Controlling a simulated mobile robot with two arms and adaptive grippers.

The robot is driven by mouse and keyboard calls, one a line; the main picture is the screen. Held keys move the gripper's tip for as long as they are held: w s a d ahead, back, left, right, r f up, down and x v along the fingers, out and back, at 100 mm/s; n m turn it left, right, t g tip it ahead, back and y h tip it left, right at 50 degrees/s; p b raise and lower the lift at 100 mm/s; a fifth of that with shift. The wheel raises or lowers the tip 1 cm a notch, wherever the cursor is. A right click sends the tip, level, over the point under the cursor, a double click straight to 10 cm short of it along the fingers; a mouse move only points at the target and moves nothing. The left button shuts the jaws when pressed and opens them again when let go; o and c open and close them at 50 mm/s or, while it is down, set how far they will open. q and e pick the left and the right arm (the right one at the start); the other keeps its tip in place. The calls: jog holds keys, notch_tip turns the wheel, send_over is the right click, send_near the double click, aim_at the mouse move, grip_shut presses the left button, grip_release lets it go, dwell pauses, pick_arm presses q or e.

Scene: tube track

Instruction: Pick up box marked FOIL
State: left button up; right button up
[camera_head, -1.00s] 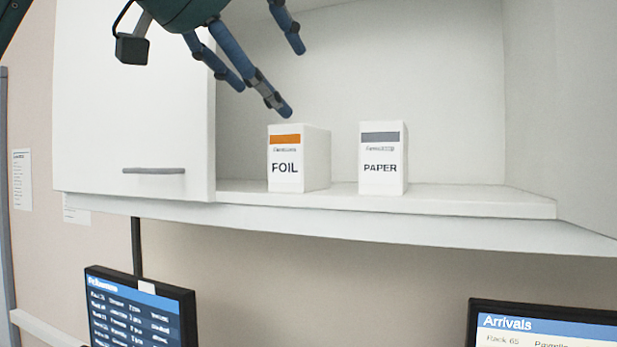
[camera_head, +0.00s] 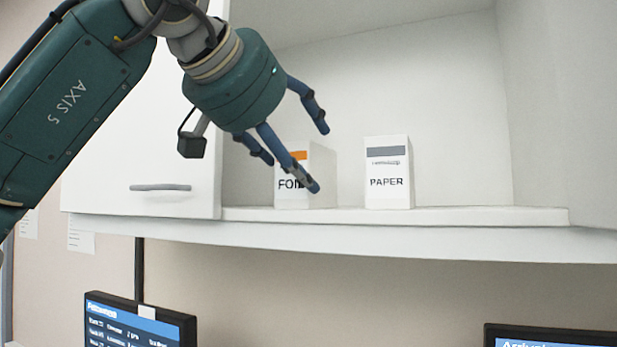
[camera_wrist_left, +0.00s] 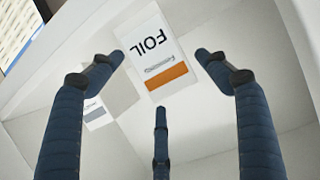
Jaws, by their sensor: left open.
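The FOIL box (camera_head: 322,172) is white with an orange band and stands upright on the cabinet shelf. One finger of my left gripper (camera_head: 296,165) partly covers its front in the head view. My left gripper is open and empty, with its blue fingers spread in front of the box. In the left wrist view the FOIL box (camera_wrist_left: 158,45) appears upside down, between and beyond the open fingers (camera_wrist_left: 160,85). No finger clearly touches it. My right gripper is not in view.
A white PAPER box (camera_head: 388,172) with a grey band stands right of the FOIL box, with a gap between them. A closed cabinet door (camera_head: 140,170) is on the left. The shelf (camera_head: 470,216) is clear to the right. Screens (camera_head: 135,322) hang below.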

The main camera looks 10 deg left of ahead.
pick_arm(q)
jog(key=p+x, duration=0.1)
jog(key=x, duration=0.3)
jog(key=shift+d, duration=0.15)
jog(key=shift+w+f, duration=0.1)
jog(key=shift+w, duration=0.2)
jog(key=shift+s, duration=0.25)
jog(key=c, duration=1)
jog(key=shift+w, duration=0.1)
notch_tip(320, 180, up, 9)
jog(key=p, duration=0.3)
jog(key=shift+d+r, duration=0.1)
jog(key=shift+r, duration=0.15)
notch_tip(320, 180, up, 10)
jog(key=p, duration=0.6)
jog(key=shift+r, duration=0.2)
